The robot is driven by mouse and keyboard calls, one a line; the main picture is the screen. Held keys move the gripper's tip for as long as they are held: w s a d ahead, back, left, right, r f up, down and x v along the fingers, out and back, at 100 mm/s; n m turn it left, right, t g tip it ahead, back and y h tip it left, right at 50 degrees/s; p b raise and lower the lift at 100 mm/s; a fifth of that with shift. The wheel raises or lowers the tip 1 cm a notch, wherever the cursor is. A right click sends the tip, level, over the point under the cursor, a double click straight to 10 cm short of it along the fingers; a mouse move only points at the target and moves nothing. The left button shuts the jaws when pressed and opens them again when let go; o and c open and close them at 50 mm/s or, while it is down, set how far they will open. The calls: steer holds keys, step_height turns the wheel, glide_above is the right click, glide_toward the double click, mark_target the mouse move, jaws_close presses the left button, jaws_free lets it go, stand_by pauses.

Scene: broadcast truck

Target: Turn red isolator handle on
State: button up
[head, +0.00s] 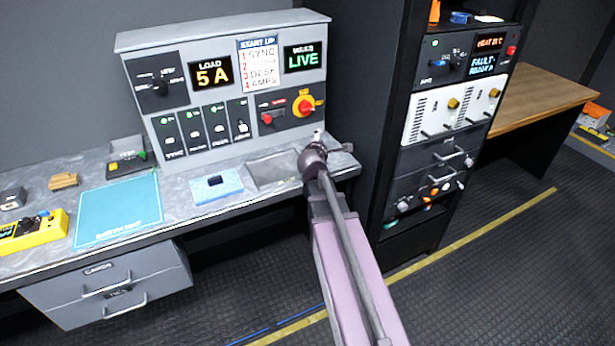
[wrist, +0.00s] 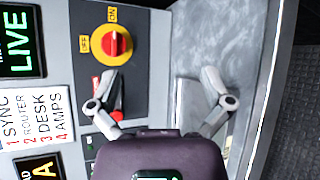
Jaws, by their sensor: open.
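The red isolator handle (head: 306,106) sits on a round yellow plate on the right of the grey console's lower panel. In the wrist view the handle (wrist: 117,43) shows beyond the left fingertip, with OFF and ON labels beside its plate. Its exact pointing is hard to tell. My gripper (head: 333,141) is in front of the console's lower right corner, below the handle. In the wrist view my gripper (wrist: 160,78) is open, with nothing between its fingers. The fingers are apart from the handle.
A smaller red lever (head: 267,118) is left of the handle; the left finger partly covers it in the wrist view. Below are a grey tray (head: 274,170) and a blue pad (head: 217,187) on the bench. A dark equipment rack (head: 390,150) stands close on the right.

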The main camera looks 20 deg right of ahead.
steer(key=s+a+f+m+g+y+p, duration=0.2)
steer(key=s+a+f+m+g, duration=0.3)
steer(key=s+a+m, duration=0.2)
steer(key=shift+s+a+f+m+y, duration=0.25)
steer(key=shift+a+f+m+y, duration=0.1)
steer(key=shift+a+m, duration=0.3)
stand_by(0.3)
steer(key=s+a+f+m+g+y+p, duration=0.2)
steer(key=s+a+m+g+y, duration=0.3)
steer(key=s+a, duration=0.8)
steer(key=shift+s+a+m+g+y+p, duration=0.25)
steer(key=shift+a+m+g+y+p, duration=0.15)
steer(key=shift+a+m+g, duration=0.55)
steer(key=shift+a+n, duration=0.15)
steer(key=shift+n, duration=0.15)
